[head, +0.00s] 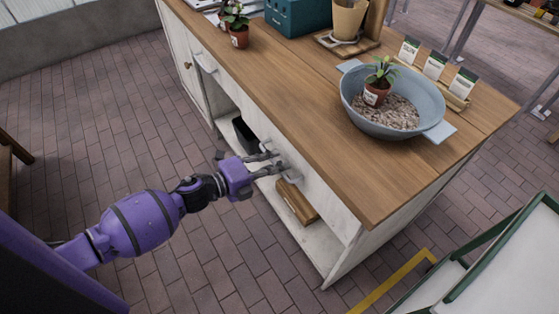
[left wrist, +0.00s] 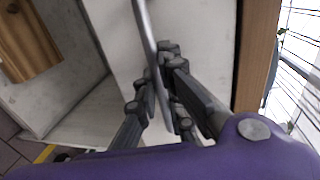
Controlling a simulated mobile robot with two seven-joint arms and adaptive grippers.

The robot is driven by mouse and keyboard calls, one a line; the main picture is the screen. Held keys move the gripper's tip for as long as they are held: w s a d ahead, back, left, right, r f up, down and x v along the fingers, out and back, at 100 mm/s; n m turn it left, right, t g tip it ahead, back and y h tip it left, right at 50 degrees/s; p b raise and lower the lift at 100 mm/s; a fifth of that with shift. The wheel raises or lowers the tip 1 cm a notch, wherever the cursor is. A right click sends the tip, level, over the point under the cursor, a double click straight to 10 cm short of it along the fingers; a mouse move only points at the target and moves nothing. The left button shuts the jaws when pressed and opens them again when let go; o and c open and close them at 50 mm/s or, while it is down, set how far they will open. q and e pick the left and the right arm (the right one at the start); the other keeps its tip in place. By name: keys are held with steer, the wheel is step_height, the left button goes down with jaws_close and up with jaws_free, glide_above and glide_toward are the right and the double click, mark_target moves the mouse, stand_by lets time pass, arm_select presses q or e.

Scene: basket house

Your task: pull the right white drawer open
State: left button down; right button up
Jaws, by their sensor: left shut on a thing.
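The right white drawer (head: 316,188) is in the front of the wooden-topped counter, under its edge. It looks about flush with the counter front. Its pale front (left wrist: 205,40) fills the middle of the left wrist view. My left gripper (head: 277,164) is at this drawer, with its dark fingers shut on the metal bar handle (left wrist: 148,38). In the left wrist view the bar runs between the fingers (left wrist: 165,112). In the head view the fingers partly hide the handle. My right gripper is in neither view.
Below the drawer is an open shelf with a wooden box (head: 297,202) and a black container (head: 245,134). A grey basin (head: 357,112) and potted plants stand on the countertop (head: 290,95). The brick floor (head: 200,262) before the counter is clear. A green-framed board (head: 500,262) stands at right.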

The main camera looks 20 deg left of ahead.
arm_select(q)
steer(key=f+v, duration=0.3)
steer(key=v, duration=1.3)
steer(key=s+a+f+v, duration=0.1)
steer(key=f+v, duration=0.3)
steer(key=v, duration=1.2)
steer(key=shift+s+a, duration=0.2)
steer(key=shift+s, duration=0.2)
steer(key=shift+r, duration=0.1)
steer(key=c, duration=1.8)
jaws_free()
steer(key=shift+c, duration=0.2)
